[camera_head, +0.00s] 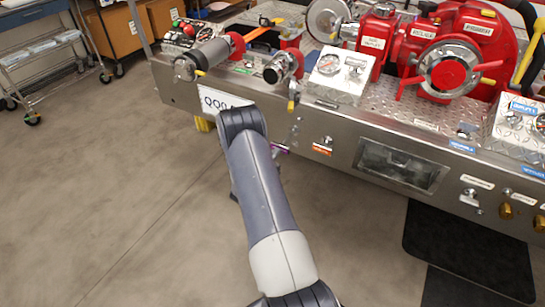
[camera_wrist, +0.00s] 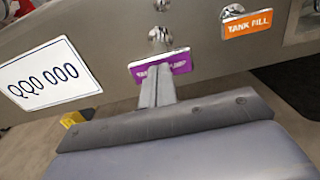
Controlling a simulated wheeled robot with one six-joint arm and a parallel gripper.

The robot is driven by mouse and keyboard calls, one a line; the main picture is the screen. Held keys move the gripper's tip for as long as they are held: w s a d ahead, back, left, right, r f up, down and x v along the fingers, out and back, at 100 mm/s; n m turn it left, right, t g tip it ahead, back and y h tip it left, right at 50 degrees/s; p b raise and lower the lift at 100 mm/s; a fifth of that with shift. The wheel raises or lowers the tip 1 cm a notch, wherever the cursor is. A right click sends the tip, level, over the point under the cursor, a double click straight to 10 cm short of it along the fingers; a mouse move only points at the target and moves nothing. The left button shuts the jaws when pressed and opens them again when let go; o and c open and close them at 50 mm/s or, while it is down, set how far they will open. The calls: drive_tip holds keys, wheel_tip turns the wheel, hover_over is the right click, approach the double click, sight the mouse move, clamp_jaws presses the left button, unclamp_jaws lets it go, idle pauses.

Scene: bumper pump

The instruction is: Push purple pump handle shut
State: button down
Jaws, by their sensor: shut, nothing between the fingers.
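The purple pump label (camera_wrist: 180,66) is on the metal panel in the wrist view, its text partly covered. A chrome pump handle (camera_wrist: 158,57) with a crosswise bar lies in front of the label's upper part, below a round chrome fitting. My gripper (camera_wrist: 155,74) is shut and empty, its fingertips at the lower side of the bar. I cannot tell whether they touch it. In the head view a small bit of purple (camera_head: 280,148) shows right of my arm; my gripper is mostly hidden there.
An orange TANK FILL label (camera_wrist: 247,24) with its own chrome handle (camera_wrist: 233,11) is to the right. A white plate (camera_wrist: 48,72) reading QQ0 000 is to the left. The panel's metal edge and red pump machinery (camera_head: 450,65) stand above. Floor in front is clear.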

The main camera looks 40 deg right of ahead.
sight(284, 141)
drive_tip(key=b+x, duration=0.5)
drive_tip(key=x, duration=0.1)
drive_tip(key=shift+w+d+f, duration=0.15)
drive_tip(key=shift+d+f, duration=0.05)
drive_tip(key=shift+d, duration=0.1)
drive_tip(key=shift+w+d+r, duration=0.1)
drive_tip(key=shift+d, duration=0.25)
drive_tip(key=shift+w+r, duration=0.1)
drive_tip(key=shift+r, duration=0.15)
drive_tip(key=shift+d, duration=0.1)
